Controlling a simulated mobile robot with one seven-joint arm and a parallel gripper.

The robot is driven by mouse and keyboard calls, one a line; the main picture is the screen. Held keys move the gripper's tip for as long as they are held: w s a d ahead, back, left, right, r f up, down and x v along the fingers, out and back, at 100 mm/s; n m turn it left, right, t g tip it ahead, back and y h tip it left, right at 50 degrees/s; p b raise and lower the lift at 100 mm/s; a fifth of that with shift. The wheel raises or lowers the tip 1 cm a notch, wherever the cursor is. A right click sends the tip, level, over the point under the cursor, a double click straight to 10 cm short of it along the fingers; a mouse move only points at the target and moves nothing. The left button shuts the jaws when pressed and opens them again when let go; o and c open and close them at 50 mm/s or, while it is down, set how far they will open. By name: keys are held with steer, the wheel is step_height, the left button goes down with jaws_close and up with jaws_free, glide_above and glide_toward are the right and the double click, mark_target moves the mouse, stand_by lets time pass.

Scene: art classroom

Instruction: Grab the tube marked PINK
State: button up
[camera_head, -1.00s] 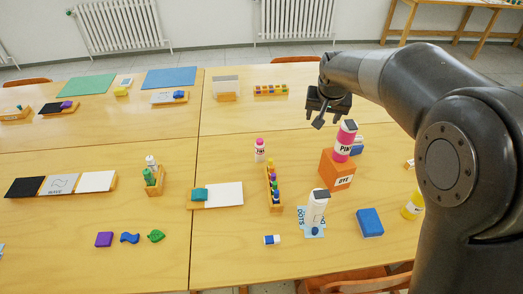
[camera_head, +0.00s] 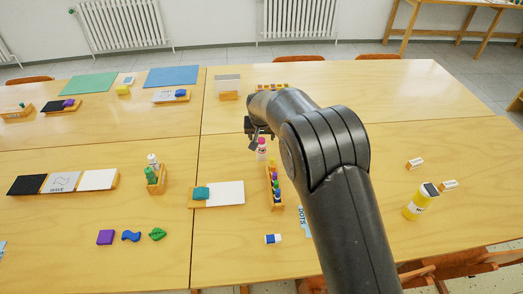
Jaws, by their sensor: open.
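A small tube (camera_head: 262,149) with a pink cap and pink body stands upright on the right-hand table; its label is too small to read. My gripper (camera_head: 257,137) is open, pointing down at this tube and overlapping its top in the picture. I cannot tell whether the fingers are around it or behind it. The larger pink tube lettered PINK, earlier seen on an orange DYE block, is hidden behind my arm.
A wooden rack (camera_head: 274,188) of coloured bottles stands just in front of the small tube. A white card (camera_head: 226,192) lies to the left. The table's back right is clear.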

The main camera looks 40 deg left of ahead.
mark_target(262, 140)
steer(key=shift+s+x, duration=0.1)
steer(key=shift+x, duration=1.25)
steer(key=shift+s+x, duration=0.15)
steer(key=shift+x, duration=1.2)
steer(key=shift+d, duration=0.15)
steer(key=shift+c, duration=0.2)
steer(key=c, duration=1.1)
